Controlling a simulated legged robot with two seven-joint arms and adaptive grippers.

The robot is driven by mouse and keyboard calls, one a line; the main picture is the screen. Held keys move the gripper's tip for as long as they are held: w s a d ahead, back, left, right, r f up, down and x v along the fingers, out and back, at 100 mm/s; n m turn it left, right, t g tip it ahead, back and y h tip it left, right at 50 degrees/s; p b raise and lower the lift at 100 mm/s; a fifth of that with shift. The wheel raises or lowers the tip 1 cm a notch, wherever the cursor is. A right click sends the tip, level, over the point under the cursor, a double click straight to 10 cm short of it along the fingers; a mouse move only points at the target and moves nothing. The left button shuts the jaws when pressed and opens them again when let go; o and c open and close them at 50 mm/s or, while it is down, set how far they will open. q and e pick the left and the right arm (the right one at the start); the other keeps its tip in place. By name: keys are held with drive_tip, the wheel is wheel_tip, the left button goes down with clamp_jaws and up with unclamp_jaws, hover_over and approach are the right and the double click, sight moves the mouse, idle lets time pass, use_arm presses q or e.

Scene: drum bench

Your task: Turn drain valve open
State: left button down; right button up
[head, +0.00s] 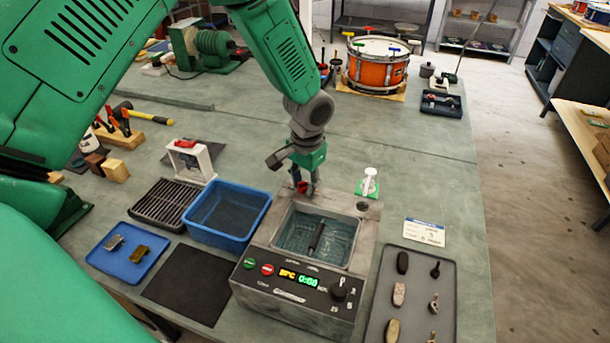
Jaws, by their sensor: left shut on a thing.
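A grey bench-top cleaner (255,258) with an open water-filled tank stands near the front centre of the bench. A dark rod-like piece (316,236) lies in its tank. My left gripper (306,189) points down at the back left rim of the tank. It is shut on a small red part, which I take to be the drain valve's handle (302,186). The fingers hide most of this part, so its angle cannot be told. The cleaner's front has buttons, a lit display (298,279) and a black knob (340,288). My right gripper is not in view.
A blue bin (228,237), a black rack (160,202) and a blue tray (110,267) stand left of the cleaner. A white part on a green base (369,183) is behind its right side. A grey tray (410,318) of small parts lies right. An orange drum (376,70) stands behind.

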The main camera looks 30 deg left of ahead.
use_arm(q)
drive_tip(key=m+p, duration=0.1)
drive_tip(key=m, duration=0.2)
drive_tip(key=shift+s+m+p, duration=0.3)
drive_tip(key=shift+s+p, duration=0.05)
drive_tip(key=shift+p, duration=0.05)
drive_tip(key=shift+a+f+m+p, duration=0.1)
drive_tip(key=shift+m+p, duration=0.65)
drive_tip(key=shift+m, duration=1.15)
drive_tip(key=c, duration=1.3)
unclamp_jaws()
drive_tip(key=shift+c, duration=0.2)
drive_tip(key=shift+a, duration=0.1)
